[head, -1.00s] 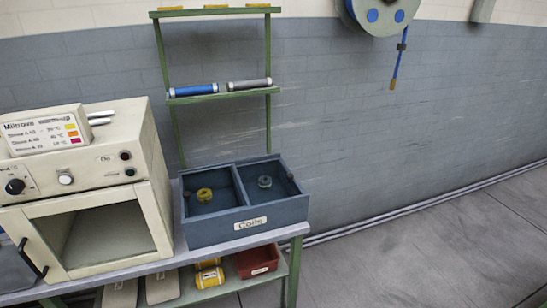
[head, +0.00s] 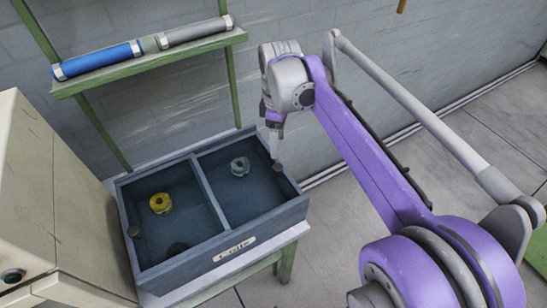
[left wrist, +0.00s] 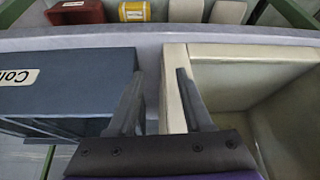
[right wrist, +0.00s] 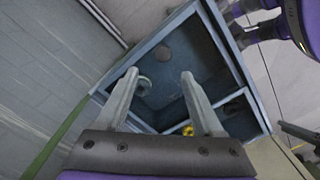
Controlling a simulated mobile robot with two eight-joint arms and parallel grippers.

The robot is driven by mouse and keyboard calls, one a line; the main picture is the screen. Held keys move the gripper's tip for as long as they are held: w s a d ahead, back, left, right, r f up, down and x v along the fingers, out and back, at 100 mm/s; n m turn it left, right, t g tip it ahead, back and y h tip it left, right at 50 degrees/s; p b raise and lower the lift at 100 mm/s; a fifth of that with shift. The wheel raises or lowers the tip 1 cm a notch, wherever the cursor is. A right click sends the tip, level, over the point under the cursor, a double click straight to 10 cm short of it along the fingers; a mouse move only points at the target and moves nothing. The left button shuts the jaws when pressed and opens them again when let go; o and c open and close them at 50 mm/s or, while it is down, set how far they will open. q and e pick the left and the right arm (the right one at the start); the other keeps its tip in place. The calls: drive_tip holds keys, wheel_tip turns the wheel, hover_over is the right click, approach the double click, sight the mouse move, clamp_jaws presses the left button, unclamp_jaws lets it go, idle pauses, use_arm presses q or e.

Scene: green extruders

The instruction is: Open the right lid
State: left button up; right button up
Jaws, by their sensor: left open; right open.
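No raised lid shows; I cannot tell whether a clear lid covers either compartment. A dark round knob-like piece (head: 277,166) shows at the right compartment's right side. My right gripper (head: 274,138) is open, pointing down by that compartment's back right edge; in the right wrist view (right wrist: 160,76) its fingers straddle the view of the box. My left gripper (left wrist: 157,76) is open and empty, between the box and the oven in view.
The cream oven (head: 50,200) stands left of the box on the bench. A green rack shelf (head: 150,62) with a blue roll (head: 97,60) and a grey roll (head: 193,32) is behind. A red bin (left wrist: 74,11) and a yellow roll (left wrist: 129,8) sit on the lower shelf.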

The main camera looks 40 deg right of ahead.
sight(278, 166)
drive_tip(key=f, duration=0.9)
drive_tip(key=shift+s+a+b, duration=0.1)
drive_tip(key=shift+s+b, duration=0.2)
drive_tip(key=shift+c, duration=0.3)
clamp_jaws()
idle(0.6)
